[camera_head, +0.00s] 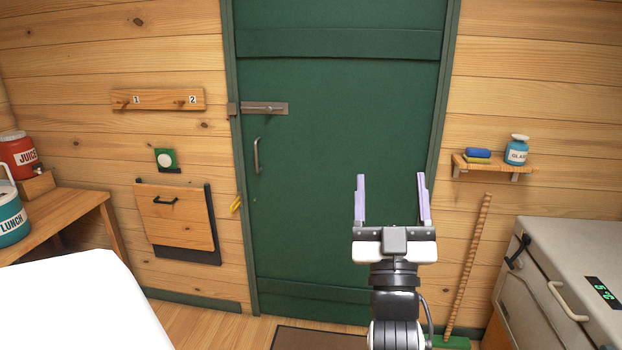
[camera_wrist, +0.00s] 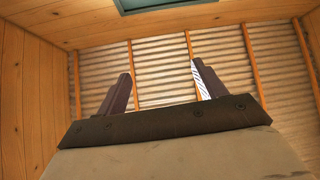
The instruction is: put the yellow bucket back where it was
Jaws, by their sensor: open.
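No yellow bucket shows in either view. My gripper (camera_head: 391,200) is raised in front of the green door (camera_head: 345,120) in the head view, fingers pointing up, open and empty. In the wrist view the open fingers (camera_wrist: 163,90) stand against the corrugated ceiling, with nothing between them.
A table (camera_head: 70,222) with a red juice jug (camera_head: 18,156) and a teal lunch container (camera_head: 10,215) stands left. A white-topped chest (camera_head: 575,245) is at right. A shelf (camera_head: 497,165) holds a blue jar (camera_head: 517,151). A broom (camera_head: 468,265) leans on the wall. A mat (camera_head: 315,338) lies below the door.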

